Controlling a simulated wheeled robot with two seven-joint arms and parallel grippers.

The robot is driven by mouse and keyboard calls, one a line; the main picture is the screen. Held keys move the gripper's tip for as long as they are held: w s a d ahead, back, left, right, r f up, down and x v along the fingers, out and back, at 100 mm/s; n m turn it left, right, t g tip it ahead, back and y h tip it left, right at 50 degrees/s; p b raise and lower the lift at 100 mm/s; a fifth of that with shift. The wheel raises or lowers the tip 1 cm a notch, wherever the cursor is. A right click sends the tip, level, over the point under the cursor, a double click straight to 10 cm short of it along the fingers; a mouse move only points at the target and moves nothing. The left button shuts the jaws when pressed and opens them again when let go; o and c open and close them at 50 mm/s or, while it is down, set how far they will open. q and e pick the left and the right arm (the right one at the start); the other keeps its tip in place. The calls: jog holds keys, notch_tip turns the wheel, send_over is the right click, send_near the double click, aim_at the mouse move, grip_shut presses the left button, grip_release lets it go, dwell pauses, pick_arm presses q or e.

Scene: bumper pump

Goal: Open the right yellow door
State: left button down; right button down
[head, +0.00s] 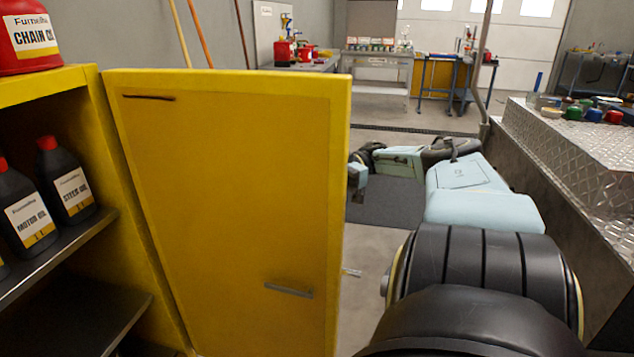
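The right yellow door (225,190) stands swung out from the yellow cabinet (120,200), joined at the cabinet's right side. It shows a dark slot near its top and a grey metal bar low on its face. My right arm comes in from the bottom right and bends left beyond the door. My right gripper (357,175) is at the door's free edge, partly hidden behind it. I cannot tell whether its fingers touch the door or are open. My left gripper is not in view.
Inside the cabinet, dark oil bottles (68,180) stand on a grey shelf. A red chain oil container (28,35) sits on top. A metal tread-plate surface (575,150) with colored caps lies close on the right. Workbenches (380,75) stand far back; open floor lies between.

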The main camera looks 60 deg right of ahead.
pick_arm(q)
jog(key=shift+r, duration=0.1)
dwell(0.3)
pick_arm(e)
jog(key=c, duration=1.5)
grip_release()
jog(key=shift+c, duration=0.2)
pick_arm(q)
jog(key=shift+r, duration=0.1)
pick_arm(e)
jog(key=shift+r, duration=0.1)
